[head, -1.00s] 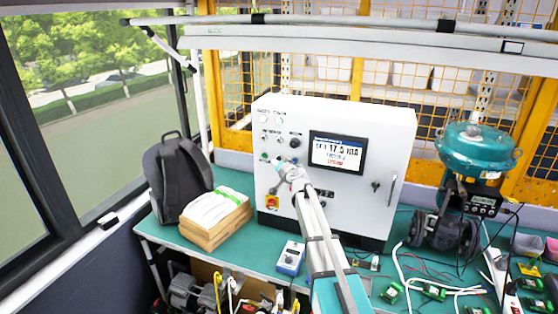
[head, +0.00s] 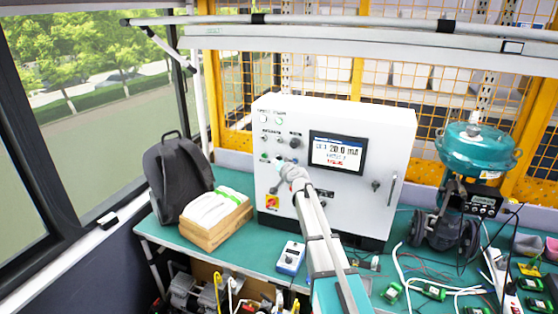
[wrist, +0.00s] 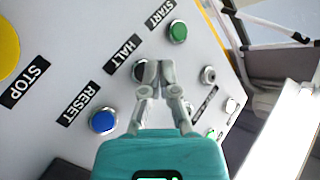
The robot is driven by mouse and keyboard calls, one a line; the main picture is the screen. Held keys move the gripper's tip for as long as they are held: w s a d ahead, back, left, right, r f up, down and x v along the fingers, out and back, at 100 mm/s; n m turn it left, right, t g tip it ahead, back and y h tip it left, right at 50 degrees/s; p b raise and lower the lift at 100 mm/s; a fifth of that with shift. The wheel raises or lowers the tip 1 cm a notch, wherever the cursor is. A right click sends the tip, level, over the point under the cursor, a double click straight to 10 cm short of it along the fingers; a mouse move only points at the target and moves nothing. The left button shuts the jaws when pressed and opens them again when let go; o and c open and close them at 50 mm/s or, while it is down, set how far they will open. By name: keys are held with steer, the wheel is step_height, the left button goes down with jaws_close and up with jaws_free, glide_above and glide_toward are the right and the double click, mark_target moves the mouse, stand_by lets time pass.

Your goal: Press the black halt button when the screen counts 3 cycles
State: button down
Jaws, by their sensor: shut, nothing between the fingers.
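The white control cabinet (head: 350,208) stands on the bench with a lit screen (head: 338,152). The screen's large line reads about 20.0 mA; the small cycle line below is too blurred to read surely. In the wrist view, the black halt button (wrist: 139,72) sits beside its HALT label (wrist: 122,53), partly covered by my fingertips. My gripper (wrist: 159,68) is shut and empty, its tips over the button's right side; I cannot tell whether they touch it. In the head view, my gripper (head: 281,165) is at the panel's lower left, and my arm hides part of the panel.
Near the halt button are a green start button (wrist: 177,31), a blue reset button (wrist: 103,120) and a yellow-backed stop control (wrist: 8,45). A backpack (head: 177,175) and a wooden box (head: 215,228) stand left of the cabinet. A teal valve actuator (head: 477,150) stands right.

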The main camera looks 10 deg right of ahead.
steer(key=shift+w+d, duration=0.1)
steer(key=shift+w, duration=0.05)
stand_by(0.5)
steer(key=shift+w+d, duration=0.1)
steer(key=shift+w, duration=0.15)
steer(key=shift+w+d, duration=0.2)
steer(key=shift+w, duration=0.1)
stand_by(1.2)
steer(key=shift+s+a, duration=0.4)
steer(key=shift+s, duration=0.3)
steer(key=shift+s, duration=0.1)
stand_by(0.4)
steer(key=s, duration=0.1)
steer(key=s+a, duration=0.2)
steer(key=s, duration=0.1)
steer(key=shift+a, duration=0.25)
steer(key=shift+s, duration=0.1)
stand_by(0.7)
